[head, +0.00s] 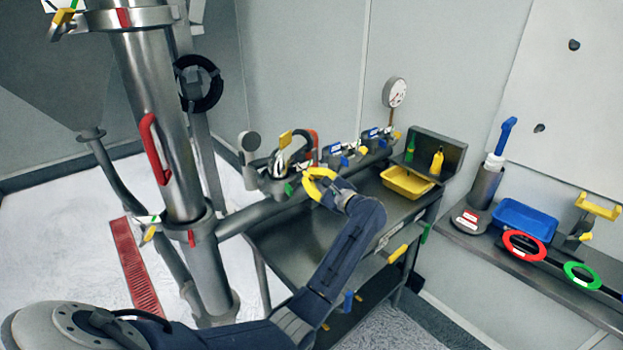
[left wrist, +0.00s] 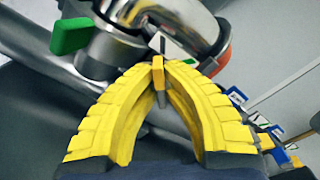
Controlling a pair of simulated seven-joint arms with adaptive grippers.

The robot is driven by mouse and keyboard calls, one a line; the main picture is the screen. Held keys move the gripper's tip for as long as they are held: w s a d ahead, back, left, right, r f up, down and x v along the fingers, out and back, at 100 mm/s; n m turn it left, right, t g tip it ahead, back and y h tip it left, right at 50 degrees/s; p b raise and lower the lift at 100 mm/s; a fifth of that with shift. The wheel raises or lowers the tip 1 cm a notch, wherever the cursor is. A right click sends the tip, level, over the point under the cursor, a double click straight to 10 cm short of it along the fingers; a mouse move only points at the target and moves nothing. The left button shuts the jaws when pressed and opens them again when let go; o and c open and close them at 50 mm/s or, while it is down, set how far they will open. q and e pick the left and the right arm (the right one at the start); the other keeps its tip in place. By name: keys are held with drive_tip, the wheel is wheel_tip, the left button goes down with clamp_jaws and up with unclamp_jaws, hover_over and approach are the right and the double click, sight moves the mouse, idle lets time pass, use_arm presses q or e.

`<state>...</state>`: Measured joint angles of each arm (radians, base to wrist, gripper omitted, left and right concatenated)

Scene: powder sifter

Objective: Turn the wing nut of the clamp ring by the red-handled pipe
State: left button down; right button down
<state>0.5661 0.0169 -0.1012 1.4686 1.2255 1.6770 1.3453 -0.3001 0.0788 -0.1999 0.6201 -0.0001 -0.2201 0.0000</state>
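My left gripper (head: 312,180) has yellow fingers and is at the clamp beside the shiny metal elbow (head: 284,162). In the left wrist view the fingers (left wrist: 158,68) arch together, their tips pinching a small yellow wing nut (left wrist: 158,80). The metal clamp ring (left wrist: 112,52) is just beyond, with a green tab (left wrist: 75,35) at its left. An orange-red curved part (left wrist: 220,63) is right of the elbow. The thick upright pipe (head: 178,165) has a red handle (head: 154,150); its lower clamp ring has a yellow wing nut (head: 150,233). The right gripper is not in view.
A metal table (head: 290,240) stands below the left gripper. Blue-tabbed fittings (head: 345,155) and a yellow tray (head: 407,182) are to the right. A shelf at far right holds a blue tray (head: 525,219), a red ring (head: 524,246) and a green ring (head: 582,275).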

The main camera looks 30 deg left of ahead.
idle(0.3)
use_arm(q)
drive_tip(key=c, duration=1.5)
unclamp_jaws()
drive_tip(key=shift+c, duration=0.2)
drive_tip(key=v, duration=1.2)
drive_tip(key=shift+s, duration=0.1)
